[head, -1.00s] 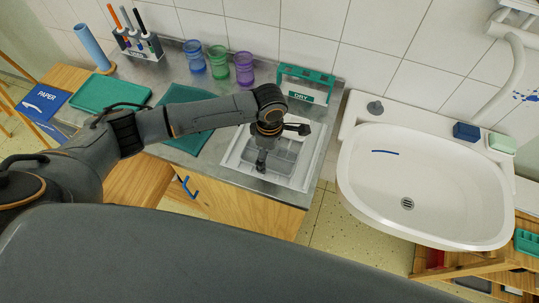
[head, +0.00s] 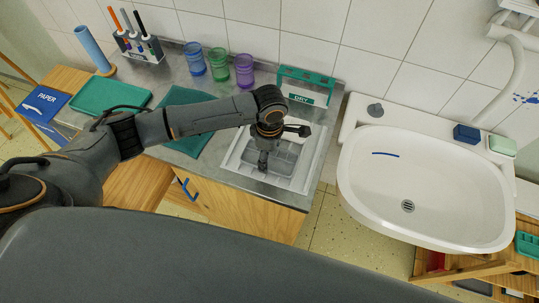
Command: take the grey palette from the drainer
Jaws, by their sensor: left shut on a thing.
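The grey palette (head: 287,156) is at the white tray (head: 307,172) set on the metal counter, with its near left part hidden by my gripper. My left gripper (head: 263,168) points down at the palette's left part and is shut on it. I cannot tell whether the palette is touching the tray floor. The teal drainer marked DRY (head: 306,88) stands behind the tray against the wall, and no palette shows in it. My right gripper is not in view.
A white sink (head: 440,185) is to the right. A green tray (head: 108,95), a teal cloth-like sheet (head: 188,95) and a pen holder (head: 138,46) are on the left.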

